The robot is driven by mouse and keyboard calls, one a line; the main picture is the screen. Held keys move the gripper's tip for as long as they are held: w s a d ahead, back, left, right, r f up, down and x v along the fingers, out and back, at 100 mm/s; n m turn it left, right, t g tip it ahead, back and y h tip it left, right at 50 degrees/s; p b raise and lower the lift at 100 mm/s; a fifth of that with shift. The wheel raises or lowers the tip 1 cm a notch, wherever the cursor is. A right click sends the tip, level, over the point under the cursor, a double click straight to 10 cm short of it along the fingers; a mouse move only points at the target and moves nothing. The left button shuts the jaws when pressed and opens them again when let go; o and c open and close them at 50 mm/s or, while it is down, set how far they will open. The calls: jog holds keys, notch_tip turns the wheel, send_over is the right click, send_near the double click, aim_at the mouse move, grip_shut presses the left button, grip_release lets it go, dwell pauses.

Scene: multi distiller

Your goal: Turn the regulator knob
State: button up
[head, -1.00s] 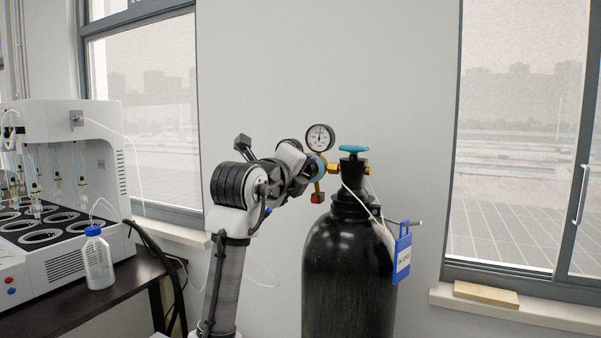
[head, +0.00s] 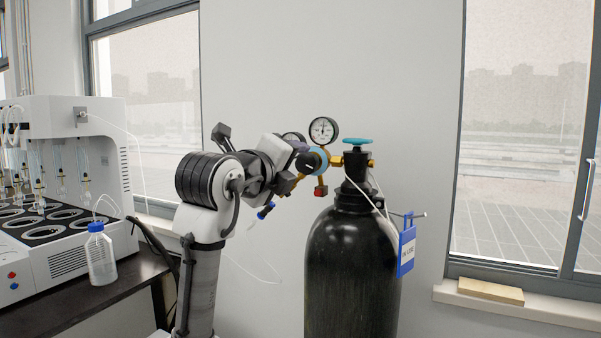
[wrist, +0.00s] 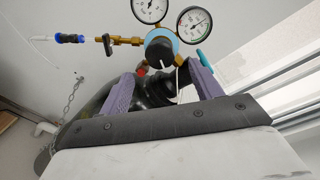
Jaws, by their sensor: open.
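The regulator knob (wrist: 159,52) is a dark round knob on the front of a light blue regulator body (head: 322,160). The regulator sits on the left side of a black gas cylinder's (head: 353,265) valve. My gripper (wrist: 165,76) is open and empty. Its two purple fingers stand apart, with the knob ahead of and between their tips in the wrist view, not clasped. In the head view, my gripper (head: 294,166) is just left of the knob (head: 308,163); any touch cannot be told.
Two gauges (wrist: 149,10) (wrist: 195,24) stand above the knob. A teal valve handle (head: 356,142) tops the cylinder, and a blue tag (head: 406,251) hangs at its right. A bench with a distiller (head: 75,165) and a bottle (head: 100,258) is at left.

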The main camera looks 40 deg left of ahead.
jog(key=b+v, duration=0.1)
jog(key=v, duration=0.6)
jog(key=shift+s, duration=0.2)
